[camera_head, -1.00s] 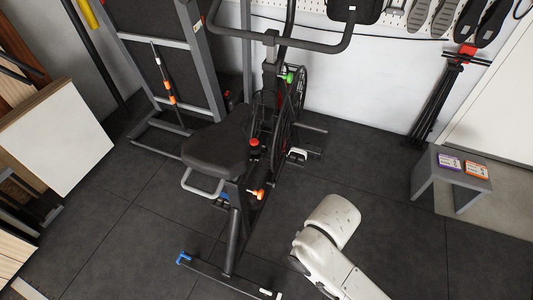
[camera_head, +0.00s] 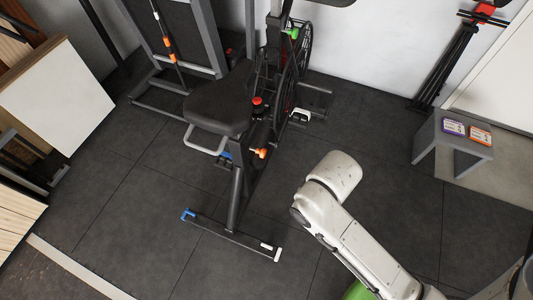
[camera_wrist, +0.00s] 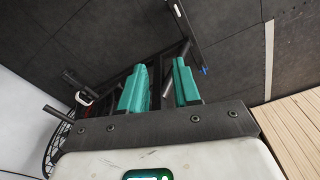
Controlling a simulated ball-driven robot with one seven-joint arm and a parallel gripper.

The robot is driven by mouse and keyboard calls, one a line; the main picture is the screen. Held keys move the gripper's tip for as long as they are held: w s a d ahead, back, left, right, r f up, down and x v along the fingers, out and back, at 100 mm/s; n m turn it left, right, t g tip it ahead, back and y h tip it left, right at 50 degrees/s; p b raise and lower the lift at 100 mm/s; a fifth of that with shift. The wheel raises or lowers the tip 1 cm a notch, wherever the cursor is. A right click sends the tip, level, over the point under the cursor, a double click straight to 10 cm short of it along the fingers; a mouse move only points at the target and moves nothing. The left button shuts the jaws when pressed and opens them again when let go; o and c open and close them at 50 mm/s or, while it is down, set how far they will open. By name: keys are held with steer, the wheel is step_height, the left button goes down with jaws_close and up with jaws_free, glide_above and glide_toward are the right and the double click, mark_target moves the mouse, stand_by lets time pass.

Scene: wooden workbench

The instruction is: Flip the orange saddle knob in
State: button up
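The orange saddle knob (camera_head: 260,152) is small and bright on the dark frame of an exercise bike, below and right of the black saddle (camera_head: 220,105). A red knob (camera_head: 257,101) sits above it on the bike. My gripper (camera_wrist: 160,86) shows in the wrist view with two teal fingers apart and nothing visible between them. Dark bike bars lie beyond the fingers. The orange knob cannot be made out in the wrist view. In the head view my white arm is right of the bike, and the gripper itself is not visible.
The bike's rear foot bar (camera_head: 232,236) lies on the dark tiled floor. A grey stool (camera_head: 447,151) stands at the right, and a black tripod (camera_head: 447,68) leans behind it. A white board (camera_head: 57,98) is at the left. Floor between bike and stool is mostly clear.

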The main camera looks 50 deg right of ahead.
steer(key=f+y+b, duration=0.1)
steer(key=f, duration=0.2)
steer(key=w+f+m+y+b, duration=0.1)
steer(key=f, duration=0.1)
steer(key=w+f+m+y+b, duration=0.1)
steer(key=f, duration=0.2)
steer(key=shift+d+f+t+b, duration=0.3)
steer(key=shift+d+f, duration=0.05)
steer(key=shift+d, duration=0.05)
jaws_close()
steer(key=w+d+f+m+t+y+b, duration=0.5)
steer(key=w+d+f+m+t+b, duration=0.1)
steer(key=d+f+m+t+b, duration=0.15)
steer(key=d+r+m+t+h+b, duration=0.1)
steer(key=d+r+m+t, duration=0.1)
steer(key=d+m+t, duration=0.2)
steer(key=d+t, duration=0.3)
steer(key=d, duration=0.2)
steer(key=shift+w+h+b, duration=0.2)
steer(key=shift+h+b, duration=0.2)
steer(key=shift+t, duration=0.25)
